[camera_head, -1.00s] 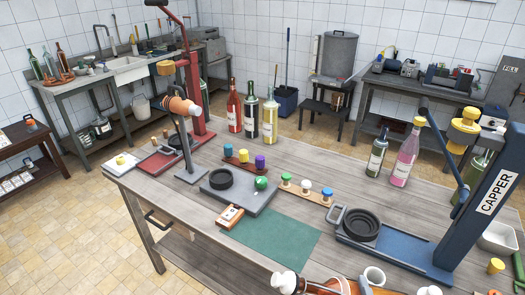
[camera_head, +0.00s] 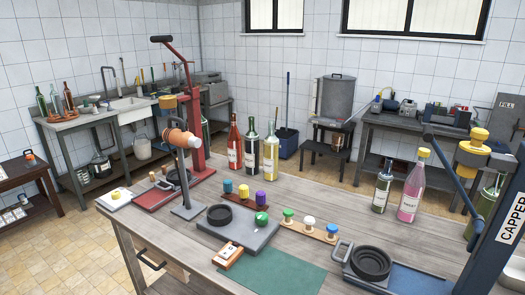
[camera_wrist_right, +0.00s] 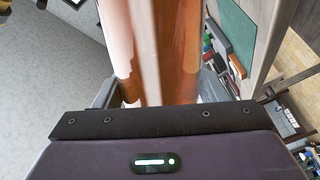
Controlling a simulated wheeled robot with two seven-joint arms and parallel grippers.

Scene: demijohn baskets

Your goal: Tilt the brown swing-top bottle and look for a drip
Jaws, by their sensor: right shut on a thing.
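The brown swing-top bottle (camera_wrist_right: 178,45) fills the middle of the right wrist view as a glossy brown cylinder, running from the top edge down between the fingers. A pale label or reflection shows on its left side. My right gripper (camera_wrist_right: 158,88) is shut on it. Neither the bottle nor my right gripper shows in the head view now, so its tilt relative to the bench and its stopper are hidden. I cannot see any drip. My left gripper is in neither current view.
The wooden bench holds a green mat (camera_head: 272,270), a blue capper (camera_head: 500,235), a red corker (camera_head: 192,120), a wooden cap rack (camera_head: 309,232) and a grey plate (camera_head: 237,235). A pink bottle (camera_head: 411,190) and dark bottle (camera_head: 381,188) stand at the back right.

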